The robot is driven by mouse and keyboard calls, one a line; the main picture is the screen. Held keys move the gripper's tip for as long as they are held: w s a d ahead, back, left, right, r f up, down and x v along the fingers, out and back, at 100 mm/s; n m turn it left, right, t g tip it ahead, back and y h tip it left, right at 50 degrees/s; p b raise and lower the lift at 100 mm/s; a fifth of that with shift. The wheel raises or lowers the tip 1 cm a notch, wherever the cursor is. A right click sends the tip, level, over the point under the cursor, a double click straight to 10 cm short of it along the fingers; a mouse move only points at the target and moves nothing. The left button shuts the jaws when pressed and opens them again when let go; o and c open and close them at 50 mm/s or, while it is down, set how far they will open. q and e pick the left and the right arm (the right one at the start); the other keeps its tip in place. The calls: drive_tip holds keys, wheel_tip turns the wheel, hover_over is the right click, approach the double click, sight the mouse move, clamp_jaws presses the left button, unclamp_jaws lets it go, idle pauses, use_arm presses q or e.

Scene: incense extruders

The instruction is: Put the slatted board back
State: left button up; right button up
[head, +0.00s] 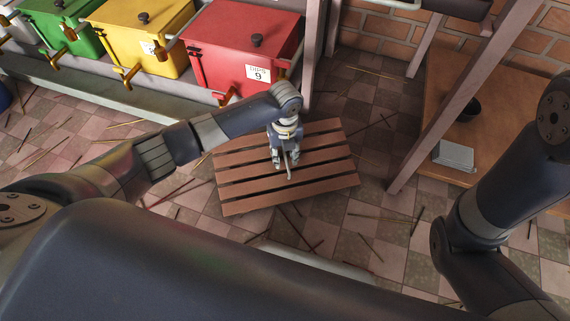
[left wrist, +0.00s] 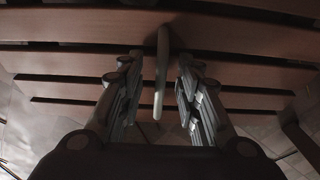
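The slatted board (head: 238,188) is a reddish-brown panel of several parallel slats. It is below the red box, over the tiled floor; whether it touches the floor cannot be told. My left gripper (head: 285,160) is over the middle of the board. In the left wrist view the board's slats (left wrist: 80,58) fill the upper part. There my left gripper (left wrist: 160,92) has its fingers apart. A thin pale bar (left wrist: 161,75), which looks like a handle on the board, stands between them with gaps on both sides. My right arm shows at the right, but its gripper is out of view.
Red (head: 245,50), yellow (head: 143,35) and green (head: 65,28) boxes with taps stand on a ledge at the upper left. A wooden bench (head: 490,110) with posts is at the right. Thin sticks litter the tiled floor.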

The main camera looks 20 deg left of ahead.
use_arm(q)
drive_tip(key=shift+c, duration=0.6)
clamp_jaws()
drive_tip(key=shift+r, duration=0.1)
drive_tip(key=shift+r, duration=0.1)
